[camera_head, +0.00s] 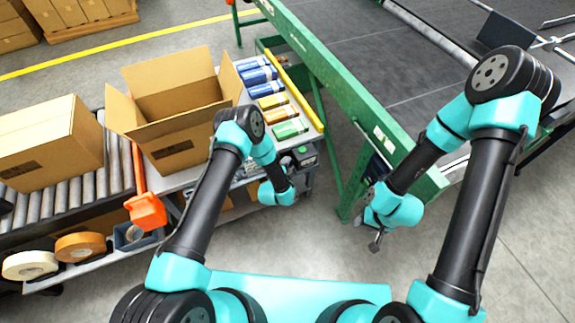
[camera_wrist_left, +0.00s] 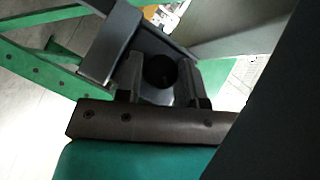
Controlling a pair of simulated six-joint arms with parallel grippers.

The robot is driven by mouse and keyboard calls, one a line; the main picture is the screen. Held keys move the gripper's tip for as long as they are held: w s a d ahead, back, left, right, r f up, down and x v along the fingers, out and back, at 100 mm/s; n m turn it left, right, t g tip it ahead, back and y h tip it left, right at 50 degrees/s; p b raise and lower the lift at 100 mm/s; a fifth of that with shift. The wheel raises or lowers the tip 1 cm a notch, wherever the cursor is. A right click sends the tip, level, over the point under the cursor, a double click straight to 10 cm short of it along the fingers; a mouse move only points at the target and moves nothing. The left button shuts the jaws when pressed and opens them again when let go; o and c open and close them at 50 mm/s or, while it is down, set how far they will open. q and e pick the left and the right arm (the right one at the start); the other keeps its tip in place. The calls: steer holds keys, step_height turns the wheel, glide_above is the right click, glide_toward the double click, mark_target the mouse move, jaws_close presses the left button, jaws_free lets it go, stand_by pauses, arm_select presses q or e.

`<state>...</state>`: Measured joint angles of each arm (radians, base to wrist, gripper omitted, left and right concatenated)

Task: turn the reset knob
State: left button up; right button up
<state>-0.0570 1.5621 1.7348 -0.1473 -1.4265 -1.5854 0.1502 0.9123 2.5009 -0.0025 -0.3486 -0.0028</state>
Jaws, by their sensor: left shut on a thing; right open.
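In the left wrist view a round black knob (camera_wrist_left: 159,71) sits between the two fingers of my left gripper (camera_wrist_left: 160,84), which is shut on it. The knob's marking and turn angle are too dark to read. In the head view my left arm bends down beside the small table, and its jaws and the knob are not clear there. My right gripper (camera_head: 376,241) is open and empty, hanging low over the floor by the green machine leg.
A closed box (camera_head: 50,145) lies on the roller conveyor. An orange part (camera_head: 147,212) and tape rolls (camera_head: 80,246) are nearer. The green-framed machine (camera_head: 345,85) stands right.

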arm_select(q)
steer(key=shift+w+r+n+g, duration=0.2)
steer(key=shift+n+g, duration=0.3)
steer(key=shift+g, duration=0.2)
steer(key=o, duration=0.9)
steer(key=shift+s, duration=0.1)
steer(key=shift+s, duration=0.1)
steer(key=v, duration=1.7)
steer(key=shift+s+a, duration=0.1)
